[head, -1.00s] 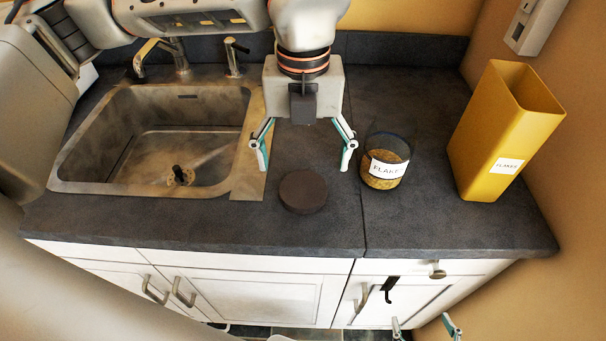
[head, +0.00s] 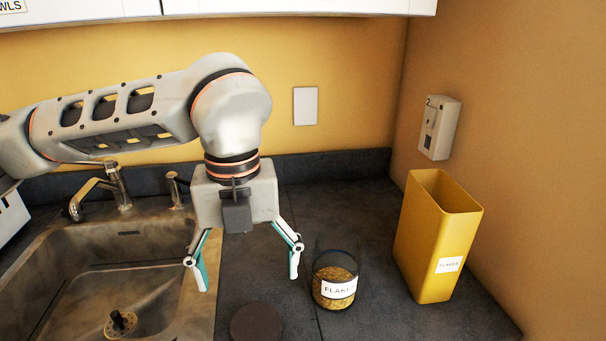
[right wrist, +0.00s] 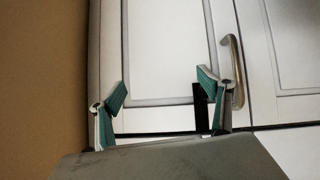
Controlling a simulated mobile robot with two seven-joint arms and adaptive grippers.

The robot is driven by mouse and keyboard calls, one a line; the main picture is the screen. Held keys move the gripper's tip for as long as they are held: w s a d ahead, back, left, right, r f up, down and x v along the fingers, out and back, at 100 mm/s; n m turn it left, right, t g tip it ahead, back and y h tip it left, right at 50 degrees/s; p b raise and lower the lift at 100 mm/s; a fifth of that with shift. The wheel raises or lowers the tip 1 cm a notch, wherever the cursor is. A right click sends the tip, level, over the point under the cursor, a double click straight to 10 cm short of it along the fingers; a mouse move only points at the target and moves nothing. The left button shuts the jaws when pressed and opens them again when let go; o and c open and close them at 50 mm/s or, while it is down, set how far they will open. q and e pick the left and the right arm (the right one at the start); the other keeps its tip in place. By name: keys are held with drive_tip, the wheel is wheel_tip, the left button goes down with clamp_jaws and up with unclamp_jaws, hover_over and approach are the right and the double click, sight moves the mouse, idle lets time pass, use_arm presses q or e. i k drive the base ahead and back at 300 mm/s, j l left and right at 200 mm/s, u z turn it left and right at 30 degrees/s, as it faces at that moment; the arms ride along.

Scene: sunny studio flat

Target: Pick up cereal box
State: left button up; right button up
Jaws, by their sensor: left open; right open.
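The cereal box (head: 437,238) is a tall yellow container with an open top and a small white label. It stands upright at the right end of the dark counter, near the right wall, in the head view. My left gripper (head: 246,272) is open and empty above the counter, left of the box, with a glass jar between them. My right gripper (right wrist: 160,108) is open and empty in the right wrist view, in front of white cabinet doors. The right gripper does not show in the head view now.
The glass jar of flakes (head: 335,281) stands on the counter (head: 385,318) between my left gripper and the box. A dark round lid (head: 256,324) lies at the front. A sink (head: 60,250) is at left. A wall device (head: 438,128) hangs above the box.

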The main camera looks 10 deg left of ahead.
sight(439, 221)
drive_tip(key=k, duration=1)
